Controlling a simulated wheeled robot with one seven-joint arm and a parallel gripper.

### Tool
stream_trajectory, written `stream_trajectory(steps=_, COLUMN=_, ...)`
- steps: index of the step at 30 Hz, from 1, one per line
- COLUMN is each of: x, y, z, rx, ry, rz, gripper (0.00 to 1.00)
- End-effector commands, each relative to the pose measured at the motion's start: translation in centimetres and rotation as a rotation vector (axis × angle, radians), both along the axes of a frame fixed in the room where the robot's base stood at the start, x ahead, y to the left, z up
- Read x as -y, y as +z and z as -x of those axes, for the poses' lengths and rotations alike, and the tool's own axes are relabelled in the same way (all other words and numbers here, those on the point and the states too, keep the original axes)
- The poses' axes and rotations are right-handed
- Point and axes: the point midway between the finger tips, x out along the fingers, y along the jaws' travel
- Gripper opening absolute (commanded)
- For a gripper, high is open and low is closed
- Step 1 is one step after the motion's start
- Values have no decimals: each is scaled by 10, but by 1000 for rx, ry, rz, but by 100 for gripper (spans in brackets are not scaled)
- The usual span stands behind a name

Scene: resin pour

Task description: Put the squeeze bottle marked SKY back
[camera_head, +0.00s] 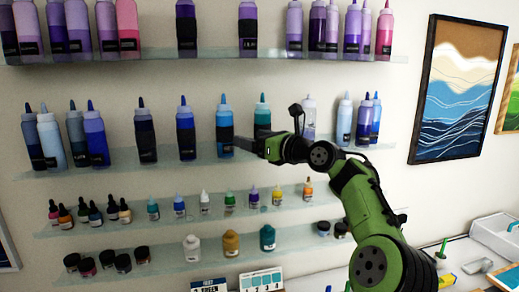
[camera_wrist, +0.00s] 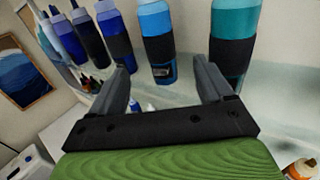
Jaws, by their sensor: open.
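A sky-blue squeeze bottle (camera_head: 224,124) with a dark band and a blue cap stands upright on the second shelf from the top, between a darker blue bottle (camera_head: 186,130) and a teal bottle (camera_head: 262,115). Its label is too small to read. My gripper (camera_head: 238,144) is open and empty at the lower right of this bottle. In the wrist view, the light-blue bottle (camera_wrist: 156,25) shows beyond the gap between my open fingers (camera_wrist: 160,72), with the teal bottle (camera_wrist: 235,30) to the right. Whether the fingertips reach around it is unclear.
Other blue bottles (camera_head: 93,138) stand at the left of this shelf, and more stand at its right. A shelf (camera_head: 105,221) with small dropper bottles runs just below my gripper. The shelf above holds purple and pink bottles (camera_head: 325,28). A framed wave picture (camera_head: 458,90) hangs at right.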

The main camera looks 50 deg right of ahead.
Motion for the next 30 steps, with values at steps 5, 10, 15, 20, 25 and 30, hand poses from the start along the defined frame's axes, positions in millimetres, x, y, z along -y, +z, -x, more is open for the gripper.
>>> stream_trajectory(steps=5, x=-1, y=-1, z=26, rx=0, ry=1, rz=1, gripper=80)
stream_trajectory(steps=10, x=-1, y=1, z=30, rx=0, ry=3, rz=0, gripper=80)
stream_trajectory(steps=15, x=-1, y=1, z=29, rx=0, ry=3, rz=1, gripper=80)
stream_trajectory(steps=20, x=-43, y=-19, z=-5, rx=-103, ry=65, rz=131, gripper=80)
stream_trajectory(steps=25, x=-176, y=-95, z=-61, rx=-397, ry=305, rz=653, gripper=80)
stream_trajectory(steps=30, x=-298, y=-164, z=-25, rx=-600, ry=655, rz=1375, gripper=80)
